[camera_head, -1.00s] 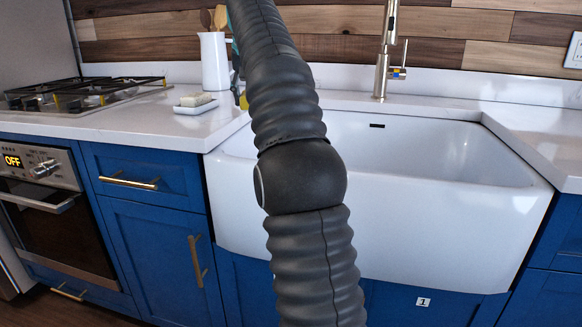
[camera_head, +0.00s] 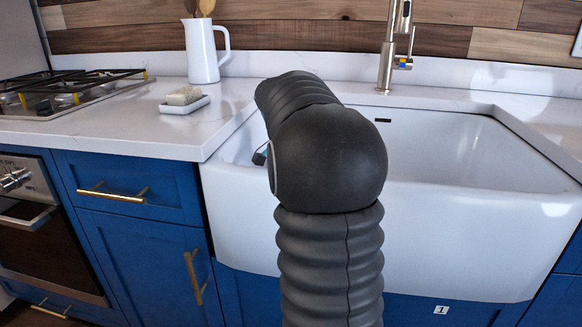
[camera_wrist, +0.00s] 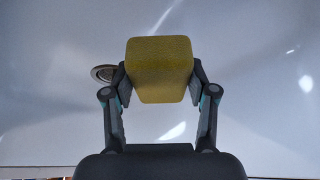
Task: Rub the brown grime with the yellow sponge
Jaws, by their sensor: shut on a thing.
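In the wrist view, my gripper (camera_wrist: 160,88) is shut on the yellow sponge (camera_wrist: 160,68), with a finger against each side of it. The sponge is held over the white sink basin (camera_wrist: 240,60); I cannot tell whether it touches the surface. In the head view, the white sink (camera_head: 470,150) is partly covered by my arm, which bends over its left part and hides the sponge and nearly all of the gripper. No brown grime shows in either view; part of the basin floor is hidden.
A brass faucet (camera_head: 388,55) stands behind the sink. A white dish (camera_head: 184,106) with a pale bar (camera_head: 184,95) and a white pitcher (camera_head: 203,52) with utensils stand on the left counter. A gas hob (camera_head: 60,92) is farther left. A drain (camera_wrist: 103,73) shows in the basin.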

